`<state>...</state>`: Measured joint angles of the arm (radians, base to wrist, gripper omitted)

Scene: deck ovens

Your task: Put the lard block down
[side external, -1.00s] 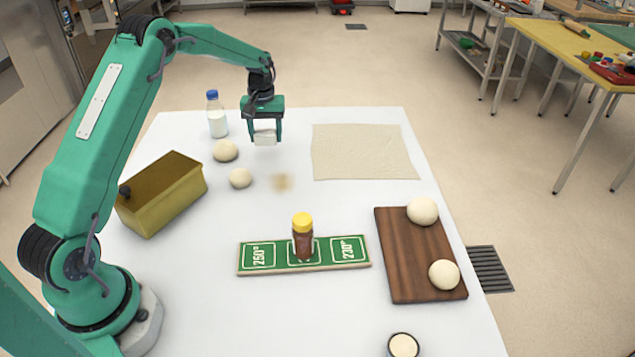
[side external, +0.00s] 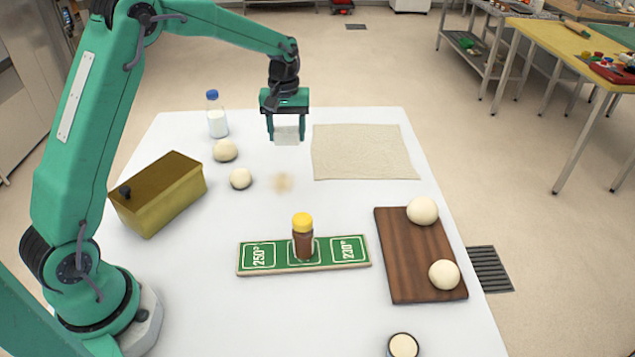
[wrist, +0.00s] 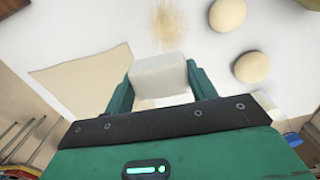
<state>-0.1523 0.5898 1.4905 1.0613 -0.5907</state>
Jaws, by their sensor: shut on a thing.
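The lard block (side external: 287,136) is a white block held between the fingers of my gripper (side external: 286,128), which is shut on it. In the side view the block hangs over the far part of the white table (side external: 200,300), left of the beige cloth sheet (side external: 362,152). In the wrist view the block (wrist: 160,76) sits between the two green fingers of my gripper (wrist: 161,92). I cannot tell exactly how high it is above the table.
A milk bottle (side external: 217,118) and two dough balls (side external: 225,150) (side external: 240,178) stand to the left. Nearer are a brass tin (side external: 165,205), a green sign board (side external: 275,257) bearing a yellow-capped jar (side external: 303,238), and a wooden board (side external: 405,265) with two dough balls. A flour patch (side external: 283,182) lies mid-table.

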